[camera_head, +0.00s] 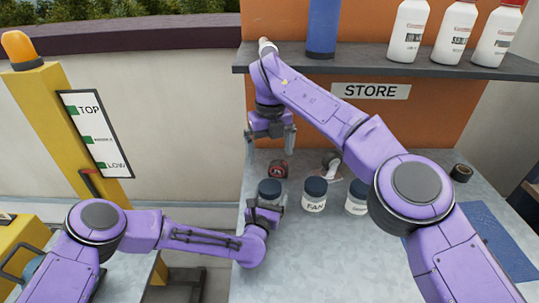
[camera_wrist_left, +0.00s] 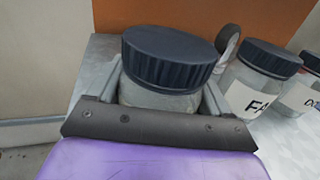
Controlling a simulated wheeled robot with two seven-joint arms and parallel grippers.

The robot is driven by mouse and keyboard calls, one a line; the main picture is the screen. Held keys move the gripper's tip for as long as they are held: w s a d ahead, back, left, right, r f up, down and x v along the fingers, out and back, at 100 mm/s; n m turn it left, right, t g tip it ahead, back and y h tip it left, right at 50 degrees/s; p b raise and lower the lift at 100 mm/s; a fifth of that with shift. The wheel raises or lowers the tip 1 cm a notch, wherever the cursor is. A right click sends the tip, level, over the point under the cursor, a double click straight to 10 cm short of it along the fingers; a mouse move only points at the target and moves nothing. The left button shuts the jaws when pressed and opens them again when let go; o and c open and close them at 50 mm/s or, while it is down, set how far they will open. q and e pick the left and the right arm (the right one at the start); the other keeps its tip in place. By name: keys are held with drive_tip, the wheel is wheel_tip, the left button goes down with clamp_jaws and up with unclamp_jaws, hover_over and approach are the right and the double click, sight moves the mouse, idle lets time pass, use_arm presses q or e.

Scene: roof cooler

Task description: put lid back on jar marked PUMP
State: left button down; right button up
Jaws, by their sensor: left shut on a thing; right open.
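A clear jar with a dark ribbed lid (camera_head: 270,187) stands on the grey worktop at the left of a row of jars. My left gripper (camera_head: 264,208) is shut on this jar's body, below the lid. In the left wrist view the lid (camera_wrist_left: 172,55) sits on top of the jar (camera_wrist_left: 158,96) and looks slightly tilted; whether it is seated I cannot tell. The held jar's label is hidden, so PUMP cannot be read. My right gripper (camera_head: 270,143) is open and empty, above and behind the held jar.
A lidded jar marked FAN (camera_head: 313,198) and another lidded jar (camera_head: 356,198) stand to the right. A black roll (camera_head: 461,172) and blue mat (camera_head: 485,245) are at the right. The shelf (camera_head: 300,66) holds several bottles above.

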use_arm(q)
unclamp_jaws()
drive_tip(key=shift+s+f, duration=0.1)
drive_tip(key=shift+s, duration=0.2)
drive_tip(key=b+v, duration=0.3)
drive_tip(key=v, duration=0.6)
drive_tip(key=shift+s+a, duration=0.1)
use_arm(e)
wheel_tip(320, 180, down, 3)
drive_tip(key=shift+f, duration=0.2)
use_arm(q)
drive_tip(key=shift+s+a, duration=0.1)
drive_tip(key=shift+s, duration=0.2)
drive_tip(key=shift+a, duration=0.1)
use_arm(e)
drive_tip(key=shift+a, duration=0.1)
